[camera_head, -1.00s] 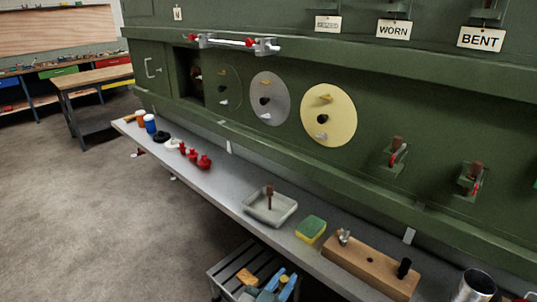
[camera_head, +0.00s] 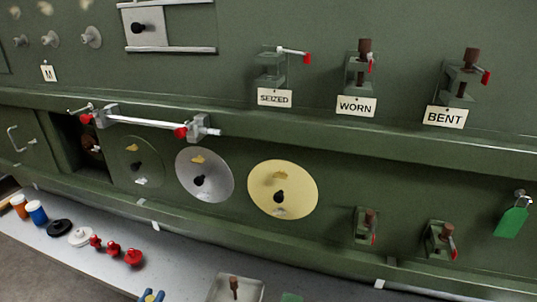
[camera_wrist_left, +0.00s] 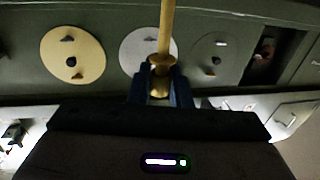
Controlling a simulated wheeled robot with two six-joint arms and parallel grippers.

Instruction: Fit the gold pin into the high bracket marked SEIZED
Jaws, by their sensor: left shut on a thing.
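The high SEIZED bracket (camera_head: 270,70) is a green clamp on the wall above its white tag (camera_head: 274,97). A pale lever with a red tip (camera_head: 293,53) sticks out to its right. No pin shows in it. My left gripper (camera_head: 152,297) just enters the head view at the bottom edge, low and left of the bracket. In the left wrist view its blue fingers are shut on the gold pin (camera_wrist_left: 166,35), whose collar sits at the fingertips and whose shaft points away from the gripper. My right gripper is not in view.
WORN (camera_head: 359,72) and BENT (camera_head: 462,80) brackets, holding brown pins, are right of SEIZED. A rail with red clamps (camera_head: 150,122) juts out below left. Discs (camera_head: 283,207) line the lower wall. The shelf carries red parts (camera_head: 133,257) and a tray (camera_head: 212,290).

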